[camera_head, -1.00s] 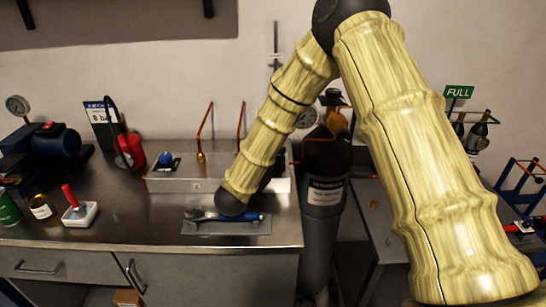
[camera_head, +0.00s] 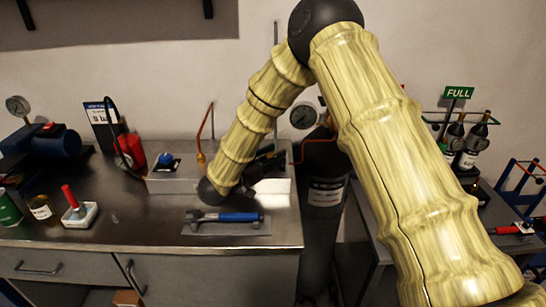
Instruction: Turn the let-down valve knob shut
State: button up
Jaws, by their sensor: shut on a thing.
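My gripper (camera_head: 264,160) is the dark shape at the right part of the low metal panel box (camera_head: 178,186) on the bench. It is partly hidden behind my yellow arm and looks shut. The let-down valve knob at its fingers is hidden, so its angle cannot be told. A blue knob (camera_head: 165,160) stands apart from my gripper on the left part of the box. A copper-coloured tube (camera_head: 201,145) rises from the box near its middle. A round gauge (camera_head: 304,116) shows behind, to the right; its reading is too small to tell.
A blue-handled wrench (camera_head: 238,217) lies on a grey mat (camera_head: 205,229) in front of the box. A dark cylinder (camera_head: 324,225) stands right of the bench. A red bottle (camera_head: 134,149) and a white dish (camera_head: 80,215) are left.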

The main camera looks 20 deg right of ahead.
jog(key=shift+d+r, duration=0.1)
jog(key=shift+r, duration=0.05)
jog(key=o, duration=1.1)
jog(key=shift+c, duration=0.2)
jog(key=shift+v, duration=3.75)
